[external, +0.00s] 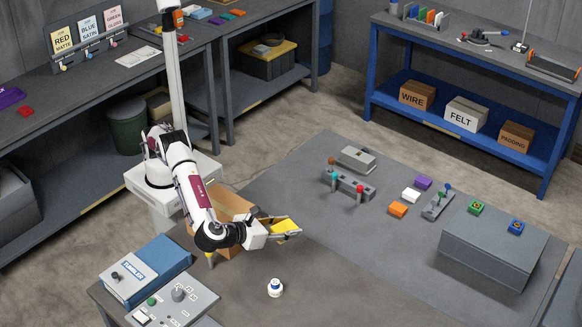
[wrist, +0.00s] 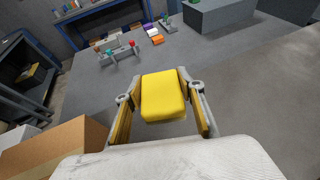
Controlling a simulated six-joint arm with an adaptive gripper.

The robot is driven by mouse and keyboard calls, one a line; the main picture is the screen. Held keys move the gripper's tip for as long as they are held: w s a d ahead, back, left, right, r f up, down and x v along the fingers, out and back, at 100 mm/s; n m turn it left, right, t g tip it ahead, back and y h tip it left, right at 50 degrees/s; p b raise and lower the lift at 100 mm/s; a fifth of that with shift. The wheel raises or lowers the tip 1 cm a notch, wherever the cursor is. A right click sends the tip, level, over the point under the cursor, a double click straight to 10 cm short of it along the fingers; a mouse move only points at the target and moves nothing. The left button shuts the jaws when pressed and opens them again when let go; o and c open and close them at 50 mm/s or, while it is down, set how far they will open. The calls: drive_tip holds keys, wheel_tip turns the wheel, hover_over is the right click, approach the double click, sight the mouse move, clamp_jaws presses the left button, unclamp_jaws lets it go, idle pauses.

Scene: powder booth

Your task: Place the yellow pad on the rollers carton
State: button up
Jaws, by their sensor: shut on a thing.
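The yellow pad (wrist: 163,97) is held between the two fingers of my gripper (wrist: 163,88), seen in the wrist view. In the external view the pad (external: 286,227) is up in the air at the end of my gripper (external: 282,230), apart from the table. A brown cardboard carton (external: 232,203) stands beside my arm, behind and left of the pad. Its corner also shows at lower left in the wrist view (wrist: 60,150). I see no readable "rollers" label on it, and my arm hides part of it.
A blue box (external: 146,266) and a control panel (external: 172,303) are at front left. Small coloured blocks (external: 398,210) and a grey box (external: 490,250) are at right. Cartons labelled WIRE, FELT and PADDING (external: 516,137) sit on a blue shelf.

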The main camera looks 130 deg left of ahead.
drive_tip(key=s+d+r+m+t, duration=0.1)
drive_tip(key=s+d+r, duration=0.4)
drive_tip(key=r, duration=0.3)
hover_over(223, 207)
drive_tip(key=shift+f+t+h, duration=0.1)
drive_tip(key=shift+t+h, duration=0.2)
drive_tip(key=shift+h, duration=0.1)
drive_tip(key=shift+m, duration=0.3)
drive_tip(key=shift+f, duration=3.15)
drive_tip(key=shift+f, duration=1.9)
